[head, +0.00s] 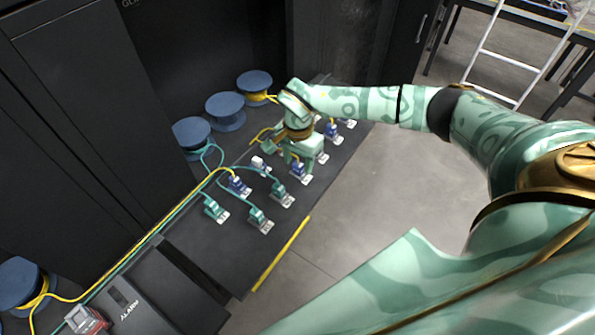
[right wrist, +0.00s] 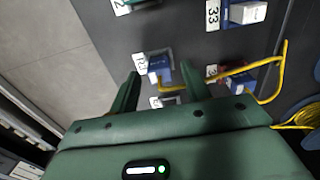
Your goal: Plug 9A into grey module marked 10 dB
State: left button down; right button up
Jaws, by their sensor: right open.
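My right gripper (head: 303,148) reaches over the dark bench in the head view and hides some of the modules beneath it. In the right wrist view my right gripper (right wrist: 161,70) is open. Past its fingertips is a grey-framed module (right wrist: 168,53) with a blue part (right wrist: 160,68) and a white label (right wrist: 140,66) beside it. I cannot read which plug is 9A or which module is marked 10 dB. My left gripper is out of view.
Several teal and blue plugs sit in modules on the bench, including a teal one (head: 259,217) and a blue one (head: 238,186). Blue cable spools (head: 225,108) stand along the back. Loose yellow and teal cables run leftward. A white block (right wrist: 248,12) shows near the label 33.

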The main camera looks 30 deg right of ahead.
aim_at(298, 163)
jog(key=shift+f+b, duration=0.3)
jog(key=shift+f, duration=0.6)
jog(key=shift+p, duration=0.35)
dwell(0.4)
grip_shut()
jog(key=shift+r, duration=0.15)
jog(key=shift+r+p, duration=2.6)
jog(key=shift+r, duration=0.3)
